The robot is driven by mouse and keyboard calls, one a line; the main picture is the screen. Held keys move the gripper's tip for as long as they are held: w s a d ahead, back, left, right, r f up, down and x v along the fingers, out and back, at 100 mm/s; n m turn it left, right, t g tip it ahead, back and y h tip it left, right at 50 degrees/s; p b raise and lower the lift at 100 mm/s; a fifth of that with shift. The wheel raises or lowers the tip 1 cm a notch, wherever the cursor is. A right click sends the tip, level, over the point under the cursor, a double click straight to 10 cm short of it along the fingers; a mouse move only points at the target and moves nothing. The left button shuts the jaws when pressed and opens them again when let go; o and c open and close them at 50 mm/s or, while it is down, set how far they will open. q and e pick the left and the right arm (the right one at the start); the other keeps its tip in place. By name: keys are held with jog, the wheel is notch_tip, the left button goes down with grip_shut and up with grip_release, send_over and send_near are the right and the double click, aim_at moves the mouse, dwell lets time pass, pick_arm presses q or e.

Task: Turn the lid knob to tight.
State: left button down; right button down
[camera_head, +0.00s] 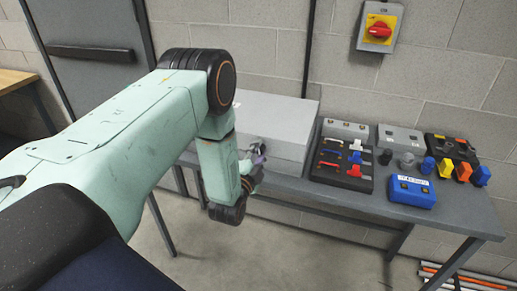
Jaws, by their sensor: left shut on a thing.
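A large grey box (275,122) with a flat lid stands at the left end of the grey table, against the block wall. My left arm reaches in front of it from the left. My left gripper (256,167) is at the box's front face, shut on a small dark part there, which looks like the lid knob. The fingers and wrist hide most of that part, so its turn position and any marks cannot be read. My right gripper is not in view.
Right of the box, a black tray (327,182) holds coloured-handled pieces. A blue case (408,194), small grey boxes and several coloured blocks stand farther right. A red rotary switch (379,30) is on the wall. The floor before the table is clear.

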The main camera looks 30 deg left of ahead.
pick_arm(q)
jog(key=shift+m+p, duration=0.4)
jog(key=shift+m, duration=0.6)
jog(key=shift+f, duration=0.1)
jog(key=c, duration=1.1)
grip_release()
jog(key=shift+o, duration=0.2)
jog(key=v, duration=1.2)
